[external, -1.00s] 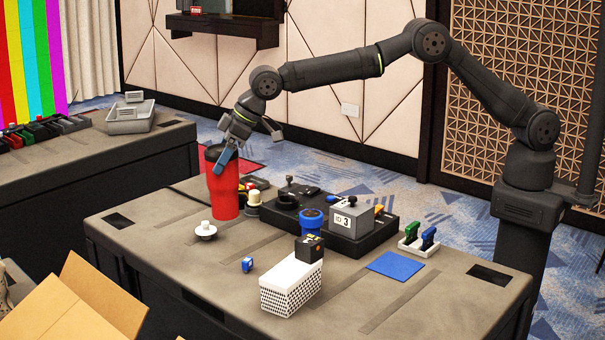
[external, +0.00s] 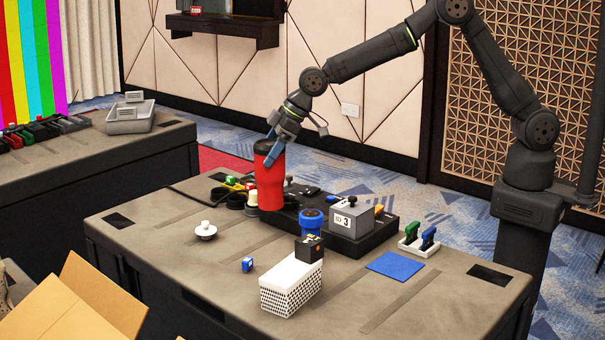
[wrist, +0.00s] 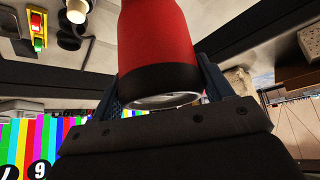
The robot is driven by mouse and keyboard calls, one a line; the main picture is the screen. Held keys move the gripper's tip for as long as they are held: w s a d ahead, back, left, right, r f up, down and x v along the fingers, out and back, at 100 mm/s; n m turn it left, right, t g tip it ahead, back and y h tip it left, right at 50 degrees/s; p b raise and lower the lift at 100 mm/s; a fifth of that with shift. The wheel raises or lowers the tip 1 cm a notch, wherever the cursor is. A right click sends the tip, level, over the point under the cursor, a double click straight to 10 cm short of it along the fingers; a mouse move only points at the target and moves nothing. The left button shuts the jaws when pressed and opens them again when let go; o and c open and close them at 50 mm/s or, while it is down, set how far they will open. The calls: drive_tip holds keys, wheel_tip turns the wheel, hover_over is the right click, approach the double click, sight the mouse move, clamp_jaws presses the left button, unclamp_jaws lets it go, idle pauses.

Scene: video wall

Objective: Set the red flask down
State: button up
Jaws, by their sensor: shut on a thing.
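The red flask (external: 270,182) with a black top is upright in my gripper (external: 274,148), which is shut on its upper end. In the external view it shows in front of the left part of the black tray, and whether its base touches anything is hard to tell. In the wrist view the flask (wrist: 160,35) fills the middle, its black rim between my blue-grey fingers (wrist: 160,88). A red mat (external: 222,160) shows behind the table's far edge, to the left of the flask.
A black tray (external: 375,243) holds a grey box (external: 352,218) marked 3. A blue cylinder (external: 312,222) stands beside it. A white patterned box (external: 291,288), a white knob (external: 205,231) and a blue mat (external: 397,267) are nearer the front. The table's left front is mostly clear.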

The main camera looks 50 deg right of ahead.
drive_tip(key=s+a+f, duration=0.2)
drive_tip(key=a+f, duration=0.5)
drive_tip(key=f, duration=0.1)
drive_tip(key=shift+s+f, duration=0.15)
drive_tip(key=shift+f, duration=0.05)
drive_tip(key=shift+f, duration=0.2)
drive_tip(key=o, duration=1.4)
drive_tip(key=shift+o, duration=0.2)
drive_tip(key=v, duration=1.2)
drive_tip(key=shift+r, duration=0.2)
